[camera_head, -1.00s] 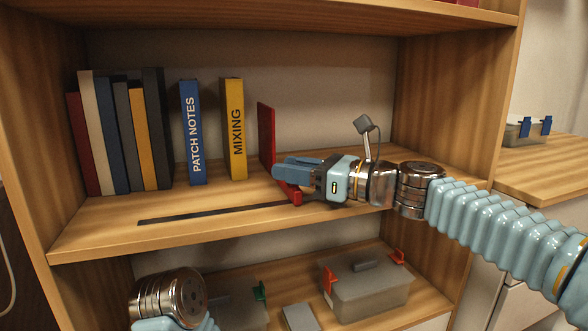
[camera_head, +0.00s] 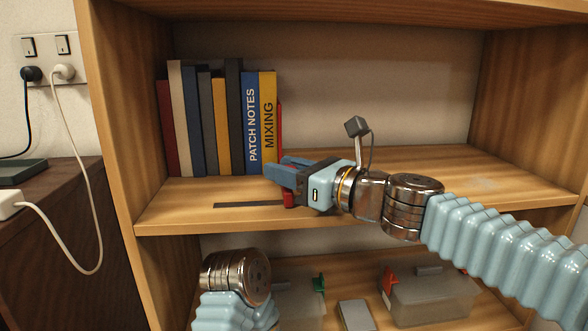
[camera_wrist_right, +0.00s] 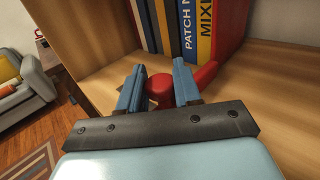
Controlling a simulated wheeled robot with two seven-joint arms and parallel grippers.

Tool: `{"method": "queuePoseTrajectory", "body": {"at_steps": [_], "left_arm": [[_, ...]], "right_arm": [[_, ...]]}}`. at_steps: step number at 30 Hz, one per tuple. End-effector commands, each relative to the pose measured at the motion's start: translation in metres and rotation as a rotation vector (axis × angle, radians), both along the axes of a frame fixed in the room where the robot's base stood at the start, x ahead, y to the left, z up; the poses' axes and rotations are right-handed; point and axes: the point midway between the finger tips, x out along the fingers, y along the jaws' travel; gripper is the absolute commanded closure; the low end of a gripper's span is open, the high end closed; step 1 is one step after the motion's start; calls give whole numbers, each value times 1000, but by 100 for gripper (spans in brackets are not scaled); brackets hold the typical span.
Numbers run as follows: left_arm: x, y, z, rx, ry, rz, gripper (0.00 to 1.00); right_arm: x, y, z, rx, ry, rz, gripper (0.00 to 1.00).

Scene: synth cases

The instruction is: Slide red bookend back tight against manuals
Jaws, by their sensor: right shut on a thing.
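The red bookend (camera_head: 281,125) stands upright on the shelf, against the right side of the yellow MIXING manual (camera_head: 268,122); no gap shows between them. The blue PATCH NOTES manual (camera_head: 251,122) stands right beside MIXING, upright against the row of books to its left. My right gripper (camera_head: 282,172) is at the bookend's front and shut on its red handle. In the right wrist view the red handle (camera_wrist_right: 158,84) sits between the two blue fingers, and the bookend's plate (camera_wrist_right: 231,28) rises behind. Only the wrist of my left arm shows; its gripper is out of sight.
A dark strip (camera_head: 235,205) runs along the shelf's front. The shelf (camera_head: 450,170) is bare to the right of my right gripper. Several books (camera_head: 205,120) fill its left end. Grey bins (camera_head: 430,295) stand on the shelf below.

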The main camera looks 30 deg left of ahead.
Motion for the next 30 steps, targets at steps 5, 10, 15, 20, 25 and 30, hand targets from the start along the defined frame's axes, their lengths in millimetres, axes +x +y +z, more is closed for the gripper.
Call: {"method": "queuePoseTrajectory", "body": {"at_steps": [5, 10, 15, 20, 25, 30], "left_arm": [[0, 0, 1, 0, 0, 0, 34], [0, 0, 0, 0, 0, 0, 34], [0, 0, -1, 0, 0, 0, 34], [0, 0, -6, -1, 1, 0, 34], [0, -1, -9, -2, 1, -2, 34], [0, -1, -11, -2, 2, -2, 34]], "right_arm": [[-1, -1, 4, 6, -2, 0, 46], [0, -1, 3, 4, -2, 0, 46], [0, -6, 2, 4, -2, -1, 46], [-5, -32, 1, 4, -3, -4, 46], [-13, -74, 2, 3, -4, -5, 46], [-21, -110, 2, 4, -2, -3, 46]]}}
